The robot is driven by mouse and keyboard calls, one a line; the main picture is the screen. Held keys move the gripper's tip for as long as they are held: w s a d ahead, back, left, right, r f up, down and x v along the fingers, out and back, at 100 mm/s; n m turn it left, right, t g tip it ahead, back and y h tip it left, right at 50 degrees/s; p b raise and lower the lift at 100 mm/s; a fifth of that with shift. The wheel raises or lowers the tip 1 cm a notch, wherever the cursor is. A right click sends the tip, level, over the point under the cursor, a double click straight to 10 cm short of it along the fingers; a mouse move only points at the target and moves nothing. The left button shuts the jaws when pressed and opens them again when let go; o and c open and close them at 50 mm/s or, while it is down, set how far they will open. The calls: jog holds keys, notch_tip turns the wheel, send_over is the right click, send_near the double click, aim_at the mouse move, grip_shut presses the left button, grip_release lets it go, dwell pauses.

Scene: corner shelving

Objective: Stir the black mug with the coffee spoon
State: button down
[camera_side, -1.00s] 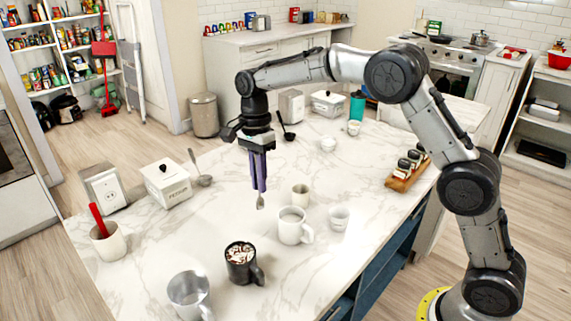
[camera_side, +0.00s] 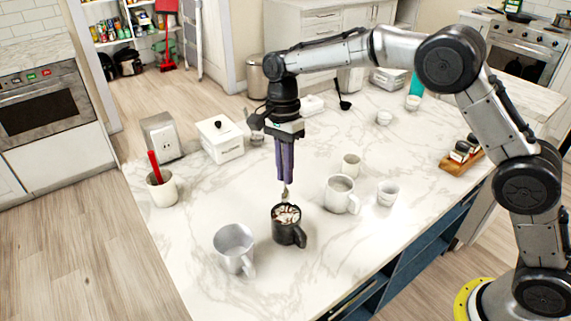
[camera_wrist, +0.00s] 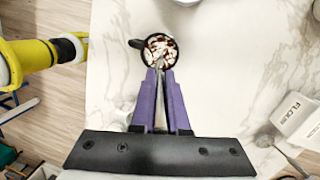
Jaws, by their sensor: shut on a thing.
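The black mug (camera_side: 288,232) stands upright on the marble counter, with pale, brown-streaked contents at its top. In the wrist view the mug (camera_wrist: 143,45) is just beyond my fingertips, handle to the left. My gripper (camera_side: 285,181), with long purple fingers, points down above the mug's far side. It also shows in the wrist view (camera_wrist: 160,76). It is shut on the coffee spoon (camera_side: 285,192), whose handle is mostly hidden between the fingers. The spoon's lower end is at or just above the mug's far rim; I cannot tell whether it is inside.
A white-grey mug (camera_side: 233,250) stands left of the black mug. A white mug (camera_side: 341,197) and small cups (camera_side: 388,193) stand to its right. A cup with a red utensil (camera_side: 162,190) and a white canister (camera_side: 221,142) are farther left. The counter's front edge (camera_side: 385,262) is to the right.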

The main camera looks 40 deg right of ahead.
aim_at(286, 205)
jog(key=shift+w+d+x, duration=0.1)
jog(key=shift+w+x, duration=0.1)
jog(key=shift+x, duration=2.25)
jog(key=shift+w+d+x, duration=0.1)
jog(key=shift+w+x, duration=0.05)
jog(key=shift+x, duration=2.3)
jog(key=shift+f, duration=0.1)
jog(key=shift+d, duration=0.1)
